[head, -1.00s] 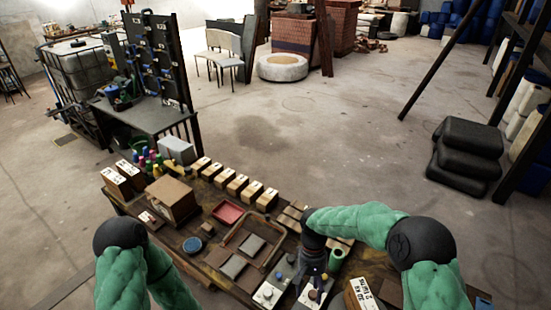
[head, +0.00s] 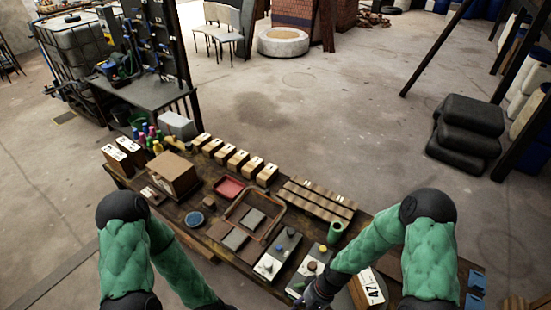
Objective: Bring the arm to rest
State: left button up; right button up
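My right arm's green forearm (head: 360,245) slopes down and left to the dark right gripper (head: 318,292), which is at the table's front edge, beside the near end of the right grey control panel (head: 318,254). Its fingers are too dark and small to tell open from shut. My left forearm (head: 185,270) slopes down to the bottom edge of the view, and the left gripper is out of frame.
The wooden table holds a brown tray (head: 229,216), a red tray (head: 229,187), a cardboard box (head: 171,174), a green cylinder (head: 335,232), a slatted rack (head: 318,198) and a row of small boxes (head: 238,160). A card marked 47 (head: 371,288) is near my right forearm.

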jog(key=s+d+f+m+t, duration=0.2)
jog(key=s+f, duration=0.1)
jog(key=s, duration=0.4)
notch_tip(320, 180, down, 11)
jog(key=w+a+n+b, duration=0.1)
jog(key=a+b, duration=0.1)
jog(key=b, duration=1)
jog(key=shift+w+b, duration=0.35)
jog(key=shift+w, duration=0.05)
